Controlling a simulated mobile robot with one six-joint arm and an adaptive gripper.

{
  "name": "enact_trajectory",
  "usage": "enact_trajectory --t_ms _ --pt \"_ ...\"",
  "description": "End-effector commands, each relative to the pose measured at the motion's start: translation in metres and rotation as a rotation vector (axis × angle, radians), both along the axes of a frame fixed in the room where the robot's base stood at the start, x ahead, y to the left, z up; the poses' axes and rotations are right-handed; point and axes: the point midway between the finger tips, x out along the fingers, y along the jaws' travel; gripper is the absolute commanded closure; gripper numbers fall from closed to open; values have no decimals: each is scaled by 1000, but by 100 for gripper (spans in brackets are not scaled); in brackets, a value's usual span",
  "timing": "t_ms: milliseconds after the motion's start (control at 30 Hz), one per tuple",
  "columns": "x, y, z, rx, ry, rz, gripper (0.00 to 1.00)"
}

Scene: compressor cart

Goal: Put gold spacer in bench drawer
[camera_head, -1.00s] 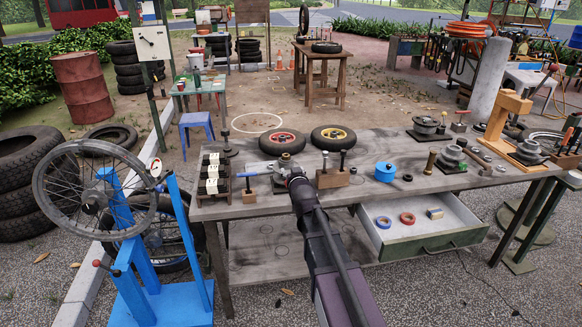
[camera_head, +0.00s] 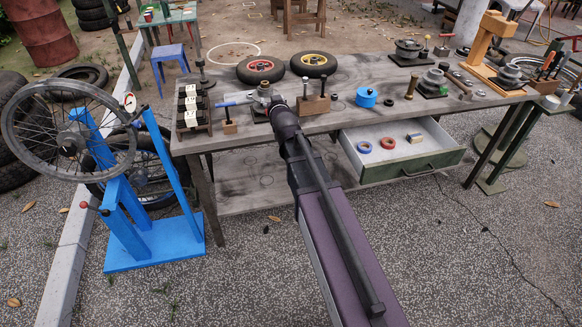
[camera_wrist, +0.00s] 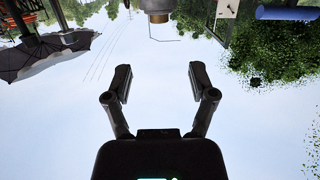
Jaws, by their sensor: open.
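A small brass-coloured upright cylinder (camera_head: 411,87), which may be the gold spacer, stands on the right half of the workbench. The bench drawer (camera_head: 435,163) is pulled open under the bench top. It holds a blue ring (camera_head: 364,147), a red ring (camera_head: 388,143) and a small pale block with a dark end (camera_head: 414,137). My gripper (camera_wrist: 160,80) is open and empty in the wrist view, fingers apart against the sky. In the head view my arm reaches toward the bench's front edge, left of the drawer; its fingers cannot be made out there.
The workbench (camera_head: 230,163) is crowded. A blue canister (camera_head: 366,97), wooden peg block (camera_head: 313,104), two wheels (camera_head: 260,69) and metal fixtures stand on it. An orange press (camera_head: 487,50) stands at the right end. A blue wheel stand (camera_head: 150,235) is at left. Gravel in front is clear.

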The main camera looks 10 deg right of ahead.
Motion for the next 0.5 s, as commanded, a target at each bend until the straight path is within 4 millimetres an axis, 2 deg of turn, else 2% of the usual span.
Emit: enact_trajectory --t_ms 167,267,500 --pt "-15 -1 -18 1 98 -3 27" --pt "-30 -2 -35 0 196 -6 27" --pt "-87 -3 -85 -1 508 -11 27"
